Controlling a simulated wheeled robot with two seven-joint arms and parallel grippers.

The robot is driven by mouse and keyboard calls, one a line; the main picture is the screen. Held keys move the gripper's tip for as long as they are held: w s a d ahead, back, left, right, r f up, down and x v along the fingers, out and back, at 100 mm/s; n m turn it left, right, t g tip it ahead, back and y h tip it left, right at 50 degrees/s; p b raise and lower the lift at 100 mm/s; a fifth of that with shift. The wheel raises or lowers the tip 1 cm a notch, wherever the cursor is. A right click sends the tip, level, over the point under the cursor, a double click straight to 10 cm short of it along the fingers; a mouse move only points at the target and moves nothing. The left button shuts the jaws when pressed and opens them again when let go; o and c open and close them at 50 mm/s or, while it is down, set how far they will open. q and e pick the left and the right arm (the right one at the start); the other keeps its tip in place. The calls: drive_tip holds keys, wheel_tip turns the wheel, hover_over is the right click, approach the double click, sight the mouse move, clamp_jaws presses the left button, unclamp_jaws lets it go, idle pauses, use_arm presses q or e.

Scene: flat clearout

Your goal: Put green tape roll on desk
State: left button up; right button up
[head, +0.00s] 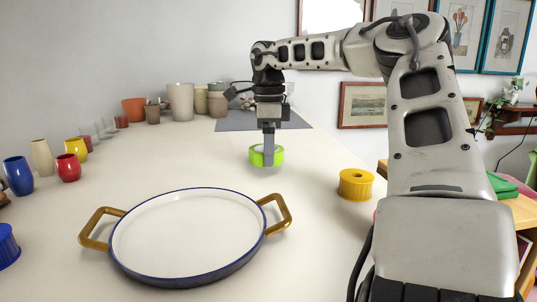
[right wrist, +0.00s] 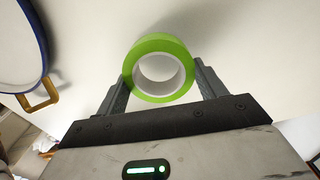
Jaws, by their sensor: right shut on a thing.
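The green tape roll (head: 266,156) is a bright green ring with a white core. It hangs between the fingers of my right gripper (head: 268,143), which points down over the desk (head: 190,165). In the right wrist view the roll (right wrist: 160,43) sits between both fingers of the gripper (right wrist: 161,82), one finger on each side. The gripper is shut on it. In the head view I cannot tell for sure whether the roll touches the white desktop. My left gripper is not in view.
A white pan (head: 188,235) with blue rim and brown handles is at the front. A yellow roll (head: 356,184) stands near the right edge. Coloured cups (head: 67,167) line the left, pots (head: 181,101) the back, near a grey mat (head: 232,122). Free desk surrounds the green roll.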

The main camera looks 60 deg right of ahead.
drive_tip(key=shift+f, duration=1.15)
drive_tip(key=shift+f, duration=0.15)
drive_tip(key=o, duration=1)
drive_tip(key=shift+c, duration=0.2)
wheel_tip(320, 180, up, 12)
drive_tip(key=p, duration=0.1)
drive_tip(key=shift+r, duration=0.2)
